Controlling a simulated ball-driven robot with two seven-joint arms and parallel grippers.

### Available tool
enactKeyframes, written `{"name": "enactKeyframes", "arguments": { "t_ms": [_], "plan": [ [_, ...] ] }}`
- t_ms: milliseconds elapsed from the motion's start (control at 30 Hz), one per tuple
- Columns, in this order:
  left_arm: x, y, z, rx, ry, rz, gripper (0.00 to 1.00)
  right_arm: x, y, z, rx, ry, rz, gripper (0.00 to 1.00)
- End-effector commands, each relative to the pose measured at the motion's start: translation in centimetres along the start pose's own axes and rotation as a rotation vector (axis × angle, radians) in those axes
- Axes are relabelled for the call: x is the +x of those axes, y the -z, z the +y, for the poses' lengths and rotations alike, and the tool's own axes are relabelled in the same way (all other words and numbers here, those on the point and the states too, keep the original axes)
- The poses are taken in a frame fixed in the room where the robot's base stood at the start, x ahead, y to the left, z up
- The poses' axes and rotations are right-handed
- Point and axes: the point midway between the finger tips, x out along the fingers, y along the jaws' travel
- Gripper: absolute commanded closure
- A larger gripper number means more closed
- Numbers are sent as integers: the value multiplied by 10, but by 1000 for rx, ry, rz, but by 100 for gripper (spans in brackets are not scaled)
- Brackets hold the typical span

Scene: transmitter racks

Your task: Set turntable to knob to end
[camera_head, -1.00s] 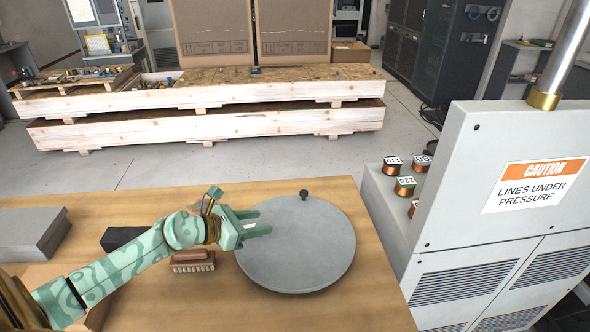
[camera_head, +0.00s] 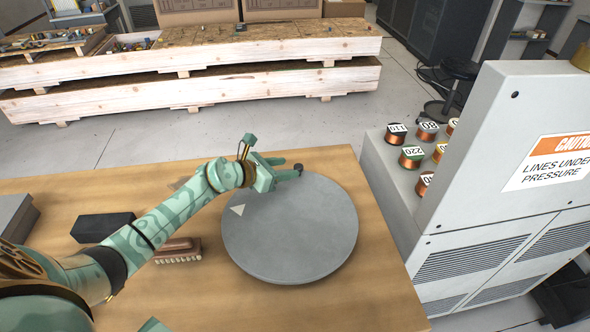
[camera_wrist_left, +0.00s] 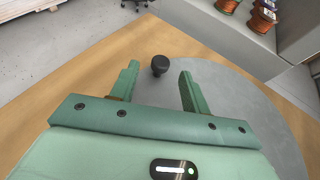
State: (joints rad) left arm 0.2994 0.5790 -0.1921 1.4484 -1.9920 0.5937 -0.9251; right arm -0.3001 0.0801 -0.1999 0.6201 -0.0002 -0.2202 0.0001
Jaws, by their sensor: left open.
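The turntable (camera_head: 290,235) is a grey round disc on the wooden table, with a pale triangle mark (camera_head: 237,210) on its left part. Its small dark knob (camera_head: 298,168) stands near the far rim. My left gripper (camera_head: 287,167) is open above the far part of the disc, fingertips close to the knob. In the left wrist view the knob (camera_wrist_left: 159,65) shows between the two open fingers, around the level of their tips; I cannot tell whether either finger touches it. A bit of green at the bottom edge in the head view may be my right arm; its gripper is not seen.
A brush (camera_head: 178,250) and a black block (camera_head: 103,227) lie left of the disc on the table (camera_head: 375,295). A grey cabinet (camera_head: 500,160) with copper coils (camera_head: 411,157) stands at the right. Wooden pallets (camera_head: 190,85) lie beyond the table.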

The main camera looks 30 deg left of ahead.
Motion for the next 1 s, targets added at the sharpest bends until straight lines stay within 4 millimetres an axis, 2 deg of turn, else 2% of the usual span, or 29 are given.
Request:
{"name": "enactKeyframes", "arguments": {
  "t_ms": [33,200,567,600,767,1000],
  "plan": [
    [12,3,0,-2,1,0,53,6,-2,-1,0,2,-4,64],
    [34,2,0,-1,1,1,53,13,-4,-2,0,3,-9,64],
    [41,0,0,1,1,1,53,14,-4,-2,0,4,-10,64],
    [41,0,0,1,1,1,56,14,-4,-2,0,4,-10,64],
    [40,0,0,1,1,1,100,14,-4,-2,1,4,-10,64],
    [42,1,-1,5,9,1,100,17,-5,-2,1,5,-12,64]
  ]
}}
